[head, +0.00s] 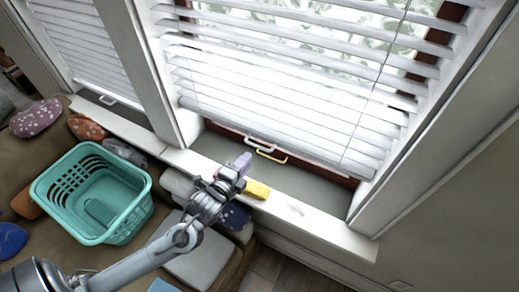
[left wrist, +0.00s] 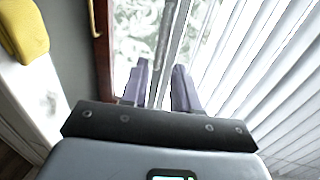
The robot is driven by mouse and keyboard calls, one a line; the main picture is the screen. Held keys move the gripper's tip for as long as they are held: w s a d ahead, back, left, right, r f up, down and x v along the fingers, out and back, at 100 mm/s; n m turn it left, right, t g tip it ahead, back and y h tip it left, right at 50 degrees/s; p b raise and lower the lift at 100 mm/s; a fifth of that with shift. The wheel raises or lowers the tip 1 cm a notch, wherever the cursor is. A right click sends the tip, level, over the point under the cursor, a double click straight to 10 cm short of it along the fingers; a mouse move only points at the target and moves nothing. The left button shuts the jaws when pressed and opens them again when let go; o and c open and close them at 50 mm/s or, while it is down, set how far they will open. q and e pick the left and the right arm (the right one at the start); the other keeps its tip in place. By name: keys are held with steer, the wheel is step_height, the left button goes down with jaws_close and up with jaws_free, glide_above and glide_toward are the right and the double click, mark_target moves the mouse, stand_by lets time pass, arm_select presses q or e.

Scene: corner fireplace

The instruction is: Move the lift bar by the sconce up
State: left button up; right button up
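Two white slatted blinds hang at the windows in the head view. The near blind (head: 300,95) has a pale lift bar (head: 260,144) under its bottom edge; the far-left blind (head: 80,45) has its own white bar (head: 107,98). No sconce shows, so I cannot tell which bar is by it. My left gripper (head: 243,162) is just below and left of the near bar, apart from it in the picture. In the left wrist view its lavender fingers (left wrist: 160,85) are open and empty; a thin grey bar (left wrist: 164,38) lies beyond the gap, probably the lift bar. My right gripper is not seen.
A yellow block (head: 257,189) lies on the white sill beside my left gripper. A yellow window handle (head: 272,157) sits just below the near bar. A teal basket (head: 95,190) and cushions occupy the seat at left. The sill's right part is clear.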

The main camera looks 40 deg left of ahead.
mark_target(259, 146)
arm_select(q)
steer(key=b+x, duration=0.1)
steer(key=x, duration=0.9)
steer(key=shift+s, duration=0.1)
jaws_close()
